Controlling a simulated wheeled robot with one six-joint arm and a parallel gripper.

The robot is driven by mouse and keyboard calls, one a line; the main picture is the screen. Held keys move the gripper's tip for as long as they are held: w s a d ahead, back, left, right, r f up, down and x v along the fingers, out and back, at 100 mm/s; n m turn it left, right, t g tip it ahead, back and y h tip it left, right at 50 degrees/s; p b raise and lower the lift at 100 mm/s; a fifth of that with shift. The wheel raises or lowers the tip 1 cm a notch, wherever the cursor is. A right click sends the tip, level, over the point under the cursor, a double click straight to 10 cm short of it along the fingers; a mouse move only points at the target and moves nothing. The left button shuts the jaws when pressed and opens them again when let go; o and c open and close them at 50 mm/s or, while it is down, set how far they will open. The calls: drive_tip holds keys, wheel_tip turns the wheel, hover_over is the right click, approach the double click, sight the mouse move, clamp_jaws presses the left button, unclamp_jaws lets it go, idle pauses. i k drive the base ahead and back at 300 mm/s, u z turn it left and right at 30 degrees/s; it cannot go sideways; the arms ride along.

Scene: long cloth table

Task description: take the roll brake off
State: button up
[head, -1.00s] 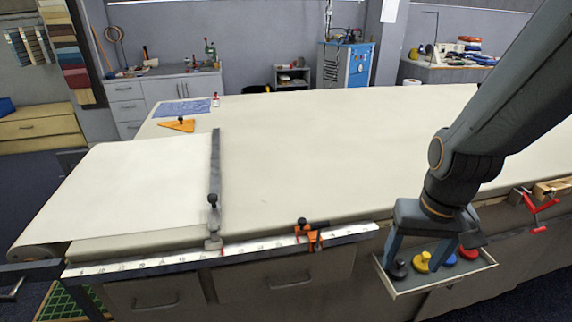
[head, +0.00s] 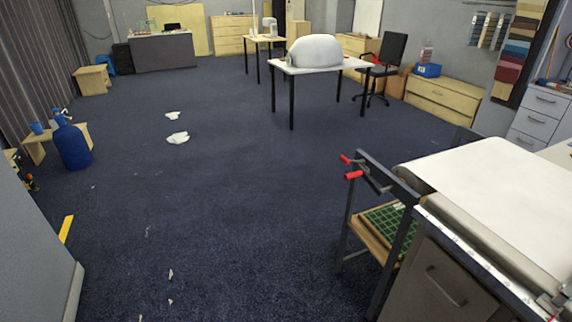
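A red-handled clamp-like fitting (head: 353,175) sits at the upper left corner of a dark metal stand (head: 398,245) at the table's left end. It may be the roll brake, but it is too small to be sure. The stand stands beside the roll of pale cloth (head: 475,222), which lies along the table's end. The cloth (head: 510,180) runs from it over the table. My gripper is out of this view.
A wooden shelf with a green grid (head: 387,222) is low in the stand. Open dark carpet (head: 220,220) lies to the left, with white scraps (head: 178,138) on it. A white-topped table (head: 290,66) and a black chair (head: 388,57) stand behind.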

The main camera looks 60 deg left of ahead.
sight(348, 161)
drive_tip(key=u, duration=1.85)
drive_tip(key=k, duration=0.45)
drive_tip(key=u, duration=0.7)
drive_tip(key=i, duration=1.3)
drive_tip(key=z, duration=0.85)
